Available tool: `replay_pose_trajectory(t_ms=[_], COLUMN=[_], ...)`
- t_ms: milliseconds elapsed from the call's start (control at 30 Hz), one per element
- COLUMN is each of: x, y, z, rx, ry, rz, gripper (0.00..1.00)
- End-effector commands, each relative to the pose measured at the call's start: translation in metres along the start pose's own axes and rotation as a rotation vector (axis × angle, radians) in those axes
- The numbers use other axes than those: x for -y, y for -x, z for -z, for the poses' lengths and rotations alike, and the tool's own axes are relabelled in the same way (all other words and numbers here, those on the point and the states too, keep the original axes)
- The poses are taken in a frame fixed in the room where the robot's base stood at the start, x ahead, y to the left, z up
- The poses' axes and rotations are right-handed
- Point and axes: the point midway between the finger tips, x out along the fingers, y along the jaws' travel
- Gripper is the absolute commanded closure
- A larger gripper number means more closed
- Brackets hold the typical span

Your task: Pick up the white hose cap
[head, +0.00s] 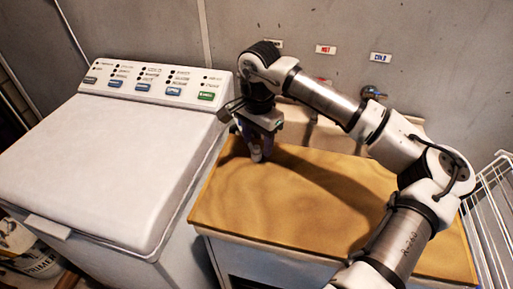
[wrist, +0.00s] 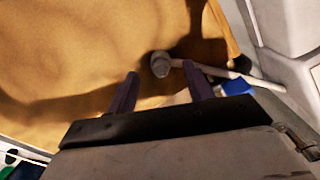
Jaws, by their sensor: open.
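The white hose cap appears to be the small round grey-white piece (wrist: 160,64) in the wrist view. It is over the tan cloth-like top, with a pale rod or hose (wrist: 215,71) running right from it. My gripper (wrist: 160,74) is open, with one dark finger on each side of the cap in the picture. The cap shows just past the fingertips, and I cannot tell how far below them it is. In the head view my gripper (head: 257,148) points down at the top's back left, and a small pale piece shows at its fingertips, partly hidden.
The tan top (head: 310,215) is otherwise clear. A white washer (head: 110,150) stands close on the left. A white wire rack (head: 490,205) is on the right. A tap (head: 372,93) is on the back wall. A blue thing (wrist: 238,87) lies beside the right finger.

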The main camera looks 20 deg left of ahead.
Motion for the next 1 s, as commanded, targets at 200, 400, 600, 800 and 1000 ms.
replay_pose_trajectory(t_ms=[200,400,600,800,1000], x=[0.001,0.001,0.001,0.001,0.001], y=[-0.026,-0.032,-0.032,-0.032,-0.032], z=[-0.001,-0.001,-0.001,-0.001,-0.001], rx=[0.003,0.0,0.0,0.0,0.0], ry=[-0.001,-0.001,-0.001,-0.001,-0.001], rz=[0.0,0.0,0.0,0.0,0.0], gripper=[0.49,0.49,0.63,0.89,0.97])
